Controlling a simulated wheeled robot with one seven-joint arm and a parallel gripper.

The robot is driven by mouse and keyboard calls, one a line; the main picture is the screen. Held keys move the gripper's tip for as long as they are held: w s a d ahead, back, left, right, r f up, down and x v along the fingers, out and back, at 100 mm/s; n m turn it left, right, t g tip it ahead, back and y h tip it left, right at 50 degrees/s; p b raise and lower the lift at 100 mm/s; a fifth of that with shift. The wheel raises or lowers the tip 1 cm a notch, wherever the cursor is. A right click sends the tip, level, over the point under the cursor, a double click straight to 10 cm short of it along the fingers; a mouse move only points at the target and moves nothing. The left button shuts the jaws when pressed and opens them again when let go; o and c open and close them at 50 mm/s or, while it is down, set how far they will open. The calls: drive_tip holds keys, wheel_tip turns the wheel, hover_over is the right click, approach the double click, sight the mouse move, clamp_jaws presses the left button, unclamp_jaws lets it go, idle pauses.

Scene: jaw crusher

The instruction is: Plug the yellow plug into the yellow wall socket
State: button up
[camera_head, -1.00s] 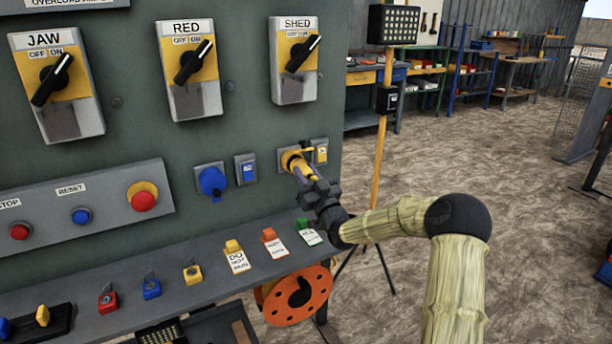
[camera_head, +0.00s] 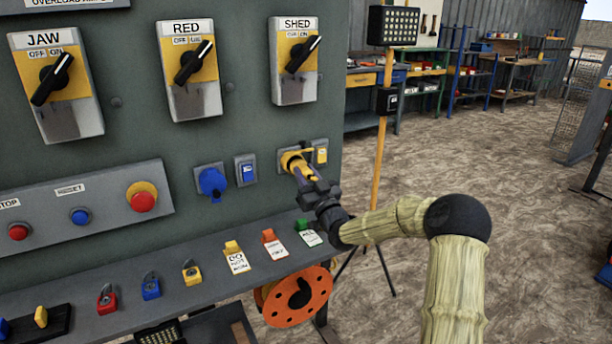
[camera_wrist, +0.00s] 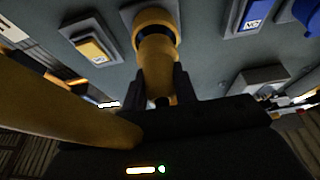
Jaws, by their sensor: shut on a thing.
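The yellow plug (camera_wrist: 157,75) is between the fingers of my gripper (camera_head: 306,178), which is shut on it. In the wrist view the gripper (camera_wrist: 163,88) has a dark finger on each side of the plug. The plug's front end is at the yellow wall socket (camera_wrist: 152,17), in line with it and seemingly touching or inside its ring. In the head view the socket (camera_head: 284,155) is mostly hidden behind the plug and gripper. I cannot tell how deep the plug sits. A thick yellow cable (camera_wrist: 60,115) crosses the lower left of the wrist view.
A yellow switch (camera_head: 321,153) is right beside the socket. A blue socket (camera_head: 212,183) and a blue switch (camera_head: 246,170) are to its left. Below, a shelf (camera_head: 205,262) holds tags and padlocks, with an orange reel (camera_head: 299,296) under it. A yellow post (camera_head: 380,150) stands to the right.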

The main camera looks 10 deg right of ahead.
drive_tip(key=shift+w+a+b, duration=0.15)
drive_tip(key=shift+w+a, duration=0.05)
drive_tip(key=shift+w, duration=0.3)
drive_tip(key=shift+w+a+b, duration=0.15)
drive_tip(key=shift+w, duration=0.35)
idle(0.8)
drive_tip(key=o, duration=1.1)
drive_tip(key=shift+w, duration=0.1)
drive_tip(key=shift+s, duration=0.3)
drive_tip(key=shift+s+d, duration=0.3)
drive_tip(key=shift+s, duration=0.25)
drive_tip(key=s+d+b, duration=0.2)
drive_tip(key=s, duration=0.5)
drive_tip(key=shift+d, duration=0.1)
